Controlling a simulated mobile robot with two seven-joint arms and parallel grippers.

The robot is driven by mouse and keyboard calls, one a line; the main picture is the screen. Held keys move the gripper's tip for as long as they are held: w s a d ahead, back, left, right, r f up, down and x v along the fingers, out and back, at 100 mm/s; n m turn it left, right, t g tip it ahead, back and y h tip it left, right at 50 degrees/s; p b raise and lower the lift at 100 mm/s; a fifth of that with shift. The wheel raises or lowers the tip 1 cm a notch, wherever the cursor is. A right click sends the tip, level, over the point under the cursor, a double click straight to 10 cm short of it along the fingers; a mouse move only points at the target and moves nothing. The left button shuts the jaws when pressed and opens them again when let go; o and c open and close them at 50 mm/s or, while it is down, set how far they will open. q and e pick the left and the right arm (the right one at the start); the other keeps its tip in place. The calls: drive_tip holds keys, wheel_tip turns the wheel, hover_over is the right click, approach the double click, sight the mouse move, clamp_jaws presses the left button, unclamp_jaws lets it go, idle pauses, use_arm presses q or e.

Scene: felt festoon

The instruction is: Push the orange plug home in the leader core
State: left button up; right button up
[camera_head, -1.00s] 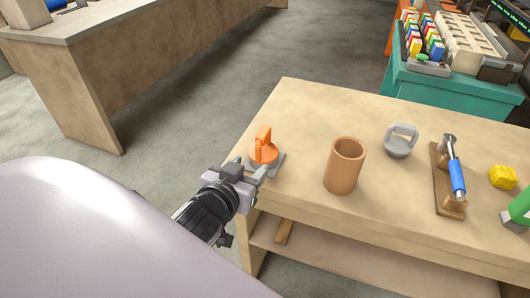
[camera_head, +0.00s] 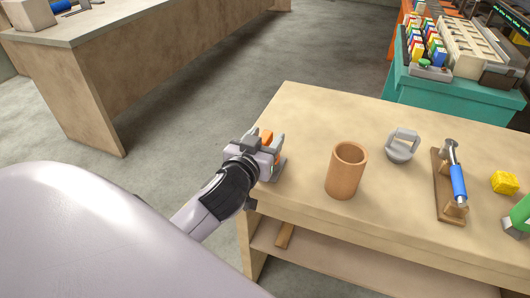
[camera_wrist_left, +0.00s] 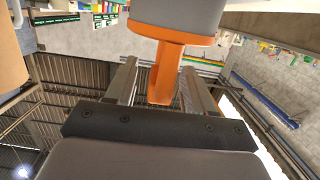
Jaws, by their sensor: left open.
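The orange plug (camera_head: 267,136) sits on a grey base (camera_head: 279,168) at the near-left corner of the wooden table. My left gripper (camera_head: 266,143) is at the plug and hides most of it. In the left wrist view the plug's upright orange tab (camera_wrist_left: 166,75) stands between the two open fingers, with a gap on each side. Its orange flange (camera_wrist_left: 170,42) rests against a grey round body (camera_wrist_left: 178,14). A brown open tube (camera_head: 345,172), perhaps the leader core, stands upright to the right, apart from the gripper. My right gripper is not in view.
On the table (camera_head: 310,115) are a grey handled piece (camera_head: 402,146), a blue-handled tool (camera_head: 458,182) on a wooden stand, a yellow block (camera_head: 504,182) and a green item (camera_head: 521,213). A teal cabinet (camera_head: 450,98) stands behind. The table's back left is clear.

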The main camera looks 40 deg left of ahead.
use_arm(q)
clamp_jaws()
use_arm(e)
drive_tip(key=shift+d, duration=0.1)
use_arm(q)
wheel_tip(320, 180, up, 20)
drive_tip(key=p, duration=0.5)
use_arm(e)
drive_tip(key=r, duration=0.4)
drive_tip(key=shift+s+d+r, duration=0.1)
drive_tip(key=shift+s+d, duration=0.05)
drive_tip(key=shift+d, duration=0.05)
